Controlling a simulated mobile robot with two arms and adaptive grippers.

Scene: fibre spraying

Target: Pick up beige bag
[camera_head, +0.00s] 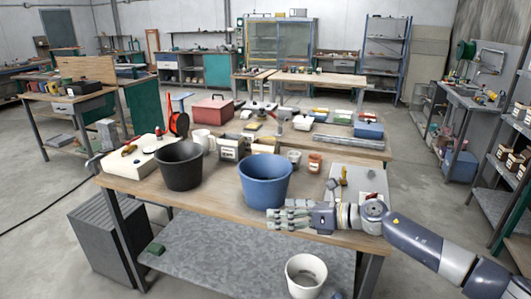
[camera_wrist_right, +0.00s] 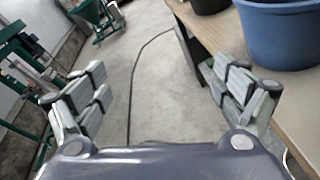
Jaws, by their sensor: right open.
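I cannot pick out a beige bag for certain. A small beige item (camera_head: 253,127) lies on the workbench (camera_head: 225,200) in the head view, behind the buckets, too small to identify. My right gripper (camera_head: 276,216) reaches in from the right over the front edge of the bench, just in front of the blue bucket (camera_head: 265,183). In the right wrist view its fingers (camera_wrist_right: 152,78) are spread wide with nothing between them, and floor shows behind. The blue bucket also shows there (camera_wrist_right: 283,35). My left gripper is out of view.
A black bucket (camera_head: 180,168) stands left of the blue one. A white mug (camera_head: 203,140), small boxes and a red toolbox (camera_head: 212,109) crowd the bench behind. A white bucket (camera_head: 305,277) sits low in front. The floor at left is mostly open.

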